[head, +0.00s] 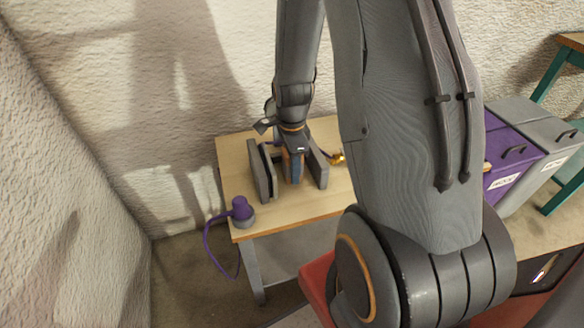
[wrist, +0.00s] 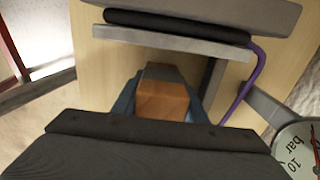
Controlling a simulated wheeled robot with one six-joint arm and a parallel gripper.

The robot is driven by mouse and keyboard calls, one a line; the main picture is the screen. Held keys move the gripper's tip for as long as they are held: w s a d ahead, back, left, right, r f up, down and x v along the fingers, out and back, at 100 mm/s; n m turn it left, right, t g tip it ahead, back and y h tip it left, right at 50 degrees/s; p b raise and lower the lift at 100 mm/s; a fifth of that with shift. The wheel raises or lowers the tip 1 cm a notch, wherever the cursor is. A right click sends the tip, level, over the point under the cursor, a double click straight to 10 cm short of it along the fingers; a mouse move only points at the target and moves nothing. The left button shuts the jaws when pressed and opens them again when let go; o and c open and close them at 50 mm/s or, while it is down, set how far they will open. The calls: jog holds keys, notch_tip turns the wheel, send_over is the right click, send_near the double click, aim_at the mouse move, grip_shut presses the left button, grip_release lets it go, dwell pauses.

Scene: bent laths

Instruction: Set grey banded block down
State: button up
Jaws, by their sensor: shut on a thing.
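My gripper (head: 293,172) points down over the small wooden table, between upright grey plates. In the wrist view its blue fingers (wrist: 160,100) are closed on both sides of the block (wrist: 163,98). The block shows a brown, wood-like face and a dark grey end. In the head view the fingers mostly cover it. I cannot tell whether its underside touches the tabletop (head: 238,181).
Grey upright plates, one with a dark pad (wrist: 180,27), stand close beside the gripper. A purple knob-like thing (head: 242,209) with a cord sits at the table's front left corner. Purple (head: 512,160) and grey bins stand at right. A gauge (wrist: 299,148) shows in the wrist view.

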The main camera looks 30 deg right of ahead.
jog(key=shift+f, duration=0.15)
jog(key=o, duration=1.2)
notch_tip(320, 180, up, 12)
jog(key=shift+f, duration=0.1)
jog(key=shift+s+r, duration=0.1)
jog(key=shift+r, duration=0.2)
jog(key=s+a+r+n, duration=0.1)
jog(key=s+r+n, duration=0.1)
jog(key=s+n, duration=0.2)
jog(key=s+a+r+n, duration=0.2)
jog(key=s+n, duration=0.3)
jog(key=n, duration=0.3)
jog(key=s+a+r+n, duration=0.1)
jog(key=s+r+n, duration=0.1)
jog(key=s+n, duration=0.2)
jog(key=shift+s+a+r+n, duration=0.1)
jog(key=shift+s+a+n, duration=0.1)
jog(key=shift+n, duration=0.35)
jog(key=shift+s+a+r+n, duration=0.1)
jog(key=shift+s+a+n, duration=0.1)
jog(key=shift+n, duration=0.35)
